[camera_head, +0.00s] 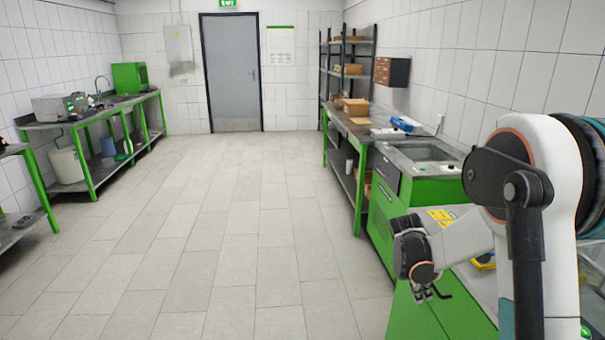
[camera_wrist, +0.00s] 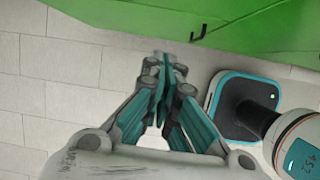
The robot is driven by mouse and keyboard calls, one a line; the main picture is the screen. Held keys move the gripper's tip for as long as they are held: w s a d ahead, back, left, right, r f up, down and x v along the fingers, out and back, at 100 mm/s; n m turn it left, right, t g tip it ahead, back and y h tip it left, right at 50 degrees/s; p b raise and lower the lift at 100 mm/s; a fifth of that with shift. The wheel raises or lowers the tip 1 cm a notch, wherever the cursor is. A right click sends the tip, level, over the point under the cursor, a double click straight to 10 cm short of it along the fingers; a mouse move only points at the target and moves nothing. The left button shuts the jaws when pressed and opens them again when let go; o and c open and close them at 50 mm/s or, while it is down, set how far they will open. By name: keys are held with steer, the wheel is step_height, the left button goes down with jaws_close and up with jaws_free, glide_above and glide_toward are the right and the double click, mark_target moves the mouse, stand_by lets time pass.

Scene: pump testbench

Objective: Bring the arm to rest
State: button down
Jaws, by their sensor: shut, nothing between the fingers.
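My arm is on the right of the head view, bent, with its lower part reaching left in front of the green bench (camera_head: 384,224). My gripper (camera_head: 430,294) hangs low at its end, small and partly dark in that view. In the wrist view my gripper (camera_wrist: 163,65) has its fingertips together, with nothing between them. Its fingers point toward the green bench front (camera_wrist: 150,25) and appear apart from it. Tiled floor lies below and to the left of the gripper.
A sink (camera_head: 424,152) and a blue item (camera_head: 402,123) are on the right-hand benches. A shelf rack (camera_head: 350,60) stands behind. Another green-legged bench (camera_head: 100,108) lines the left wall. The middle floor (camera_head: 215,230) is clear up to the grey door (camera_head: 232,72).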

steer(key=s+a+r+m+t+y, duration=0.1)
steer(key=s+a+r+m+t, duration=0.1)
steer(key=s+a+r+m, duration=0.45)
steer(key=s+a+r+m+t+y, duration=0.1)
steer(key=s+a+r, duration=0.25)
steer(key=r, duration=0.55)
steer(key=s+a+r+m+t+y, duration=0.1)
steer(key=s+a+m+t, duration=0.1)
steer(key=s+a+m, duration=0.2)
steer(key=s+a+r+m+t+y, duration=0.1)
steer(key=s+a+m, duration=0.3)
steer(key=s, duration=0.7)
steer(key=shift+a+r+m+t, duration=0.15)
steer(key=shift+r+m+t, duration=0.25)
steer(key=shift+r+m, duration=0.5)
steer(key=shift+f, duration=0.2)
